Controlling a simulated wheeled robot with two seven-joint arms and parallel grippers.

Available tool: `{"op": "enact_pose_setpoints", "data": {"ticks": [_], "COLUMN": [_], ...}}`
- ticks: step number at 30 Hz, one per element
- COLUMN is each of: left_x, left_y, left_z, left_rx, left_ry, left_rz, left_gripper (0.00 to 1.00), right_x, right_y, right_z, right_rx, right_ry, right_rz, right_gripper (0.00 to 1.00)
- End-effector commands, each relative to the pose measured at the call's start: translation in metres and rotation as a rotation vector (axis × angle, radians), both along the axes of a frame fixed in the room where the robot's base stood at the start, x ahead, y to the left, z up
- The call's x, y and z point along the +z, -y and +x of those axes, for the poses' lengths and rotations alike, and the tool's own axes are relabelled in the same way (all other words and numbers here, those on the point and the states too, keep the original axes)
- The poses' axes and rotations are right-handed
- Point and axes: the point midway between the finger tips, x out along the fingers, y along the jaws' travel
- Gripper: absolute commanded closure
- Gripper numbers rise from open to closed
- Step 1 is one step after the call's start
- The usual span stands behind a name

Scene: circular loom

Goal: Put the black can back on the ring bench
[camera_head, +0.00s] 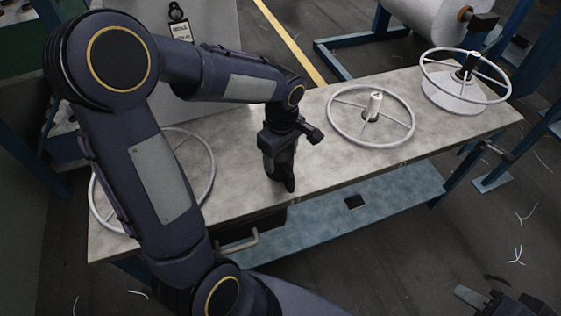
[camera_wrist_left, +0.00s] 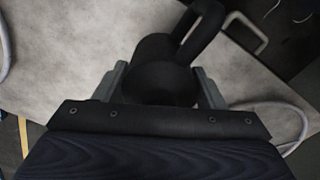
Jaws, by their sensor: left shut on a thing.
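The black can (camera_wrist_left: 162,80) is between the fingers of my left gripper (camera_head: 279,148), which is shut on it. In the left wrist view, its handle-like loop rises to the upper right. In the head view the can (camera_head: 284,178) is a dark shape below the gripper, partly hidden by it. It is over the grey top of the ring bench (camera_head: 330,172), close to the front edge; I cannot tell whether it touches the surface. My right gripper (camera_head: 487,302) is partly visible at the bottom right, away from the bench; its jaw state is unclear.
White wheel-like rings (camera_head: 411,128) lie on the bench left and right of the can. A ring on a spool (camera_head: 455,95) stands at the right end. A metal handle (camera_head: 240,243) juts below the front edge. A blue lower shelf (camera_head: 385,205) runs underneath.

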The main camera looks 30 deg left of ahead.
Motion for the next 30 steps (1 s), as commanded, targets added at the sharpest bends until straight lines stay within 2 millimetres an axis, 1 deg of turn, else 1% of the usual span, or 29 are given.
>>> {"op": "enact_pose_setpoints", "data": {"ticks": [1, 3, 6, 15, 19, 20, 24, 30], "left_x": [-0.009, -0.021, -0.031, -0.034, -0.038, -0.037, -0.036, -0.036], "left_y": [-0.005, -0.003, -0.003, -0.003, -0.003, -0.003, -0.003, -0.003], "left_z": [-0.001, -0.001, -0.001, 0.0, 0.0, 0.0, 0.0, 0.0], "left_rx": [0.004, 0.001, 0.002, 0.002, 0.002, 0.002, 0.002, 0.002], "left_ry": [-0.005, -0.004, -0.003, 0.0, 0.0, -0.001, -0.001, -0.001], "left_rz": [0.0, 0.0, 0.001, 0.0, 0.0, 0.0, 0.0, 0.0], "left_gripper": [0.98, 0.98, 0.98, 0.98, 0.98, 0.33, 0.15, 0.15], "right_x": [-0.002, -0.004, -0.005, -0.005, -0.01, -0.008, -0.007, -0.007], "right_y": [0.0, 0.0, 0.0, 0.0, 0.0, 0.0, 0.0, 0.0], "right_z": [0.0, 0.0, 0.0, 0.0, 0.0, 0.0, 0.0, 0.0], "right_rx": [0.0, 0.0, 0.0, 0.0, 0.0, 0.0, 0.0, 0.0], "right_ry": [0.0, 0.0, 0.0, 0.0, 0.0, 0.0, 0.0, 0.0], "right_rz": [0.0, 0.0, 0.0, 0.0, 0.0, 0.0, 0.0, 0.0], "right_gripper": [0.64, 0.64, 0.64, 0.64, 0.64, 0.64, 0.64, 0.64]}}
